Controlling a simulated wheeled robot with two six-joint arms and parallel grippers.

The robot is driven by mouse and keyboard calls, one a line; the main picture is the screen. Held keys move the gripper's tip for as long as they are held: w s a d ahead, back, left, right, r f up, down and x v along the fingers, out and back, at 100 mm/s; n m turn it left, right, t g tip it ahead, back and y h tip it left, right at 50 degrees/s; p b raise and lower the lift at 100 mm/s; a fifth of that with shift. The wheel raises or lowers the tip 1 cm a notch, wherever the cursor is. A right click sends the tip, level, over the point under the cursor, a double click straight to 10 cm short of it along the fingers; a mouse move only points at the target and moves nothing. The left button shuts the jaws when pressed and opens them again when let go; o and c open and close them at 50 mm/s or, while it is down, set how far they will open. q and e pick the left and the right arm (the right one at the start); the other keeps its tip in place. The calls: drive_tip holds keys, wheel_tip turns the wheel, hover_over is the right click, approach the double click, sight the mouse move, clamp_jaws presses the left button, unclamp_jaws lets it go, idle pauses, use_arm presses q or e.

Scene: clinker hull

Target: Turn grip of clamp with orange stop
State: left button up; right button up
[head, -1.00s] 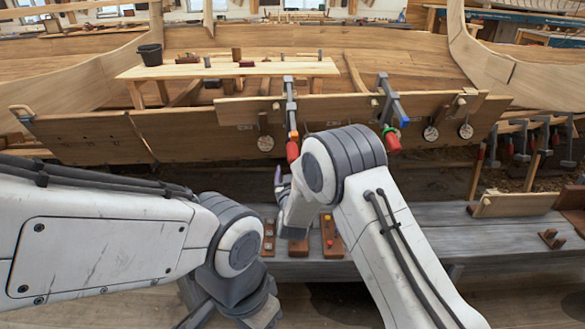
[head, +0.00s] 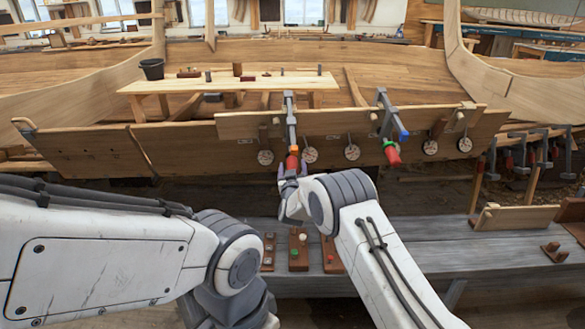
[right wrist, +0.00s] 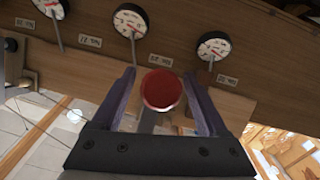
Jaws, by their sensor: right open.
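In the right wrist view, the round red end of the grip (right wrist: 161,90) shows between the two spread fingers, with a gap visible on each side. A second clamp with a green stop (head: 390,143) and a red grip (head: 393,156) hangs to the right. My left arm's fingers are out of the picture.
A grey bench (head: 400,240) lies below, with wooden blocks (head: 299,252) bearing small buttons.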

clamp_jaws()
drive_tip(key=shift+f, duration=0.1)
